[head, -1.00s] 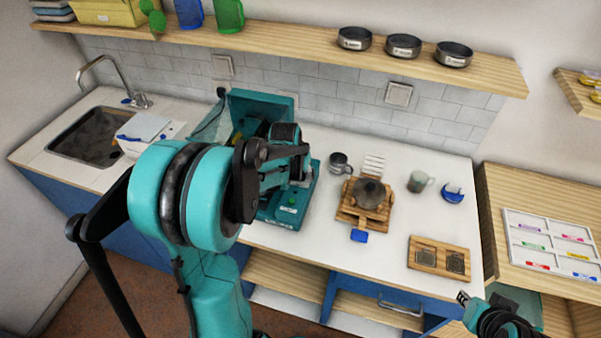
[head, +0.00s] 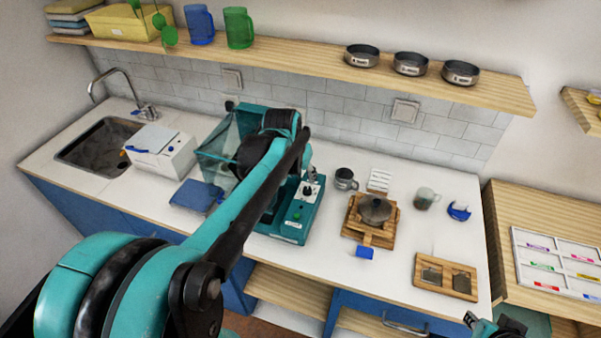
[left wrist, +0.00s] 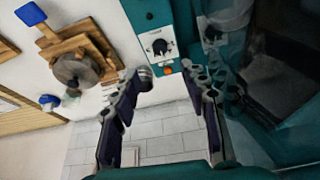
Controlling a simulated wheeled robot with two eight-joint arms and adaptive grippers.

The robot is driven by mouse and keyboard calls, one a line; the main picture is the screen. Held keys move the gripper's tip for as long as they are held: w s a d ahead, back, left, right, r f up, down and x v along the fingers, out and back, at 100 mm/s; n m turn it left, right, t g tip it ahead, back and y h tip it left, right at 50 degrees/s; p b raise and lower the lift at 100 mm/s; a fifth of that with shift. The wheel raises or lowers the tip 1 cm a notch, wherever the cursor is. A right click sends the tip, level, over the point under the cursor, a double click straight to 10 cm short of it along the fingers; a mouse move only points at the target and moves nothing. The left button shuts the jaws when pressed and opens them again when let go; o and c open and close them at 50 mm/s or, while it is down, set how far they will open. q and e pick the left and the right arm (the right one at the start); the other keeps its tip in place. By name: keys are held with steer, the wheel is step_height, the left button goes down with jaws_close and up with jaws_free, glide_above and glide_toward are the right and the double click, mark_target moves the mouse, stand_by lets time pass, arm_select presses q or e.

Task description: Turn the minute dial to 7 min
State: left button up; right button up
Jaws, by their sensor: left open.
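The teal machine (head: 285,228) stands on the counter, with a control panel on its right side. A dark dial on a white scale plate (head: 308,190) sits on this panel. The dial also shows in the left wrist view (left wrist: 160,47), ahead of the fingertips; its numbers are too small to read. My left gripper (left wrist: 164,76) is open and empty, its fingers spread either side of an orange button (left wrist: 167,70), apart from the dial. In the head view my left arm largely hides it. My right gripper (head: 470,320) is at the bottom right edge, mostly cut off.
A wooden stand with a dark round pot (head: 374,210), a metal mug (head: 345,179), a grey-green mug (head: 424,198) and a wooden tray (head: 430,285) are right of the machine. A white box (head: 165,155) and sink (head: 95,150) are left. A shelf (head: 310,68) runs above.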

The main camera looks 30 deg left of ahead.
arm_select(q)
steer(key=shift+s+r, duration=0.1)
steer(key=shift+r, duration=0.1)
steer(key=n+g+p, duration=0.4)
steer(key=n+p, duration=0.2)
steer(key=n, duration=0.6)
glide_toward(307, 189)
steer(key=shift+h, duration=0.3)
steer(key=f+b, duration=0.2)
steer(key=f, duration=0.6)
steer(key=shift+a+f, duration=0.2)
steer(key=shift+f, duration=0.05)
jaws_close()
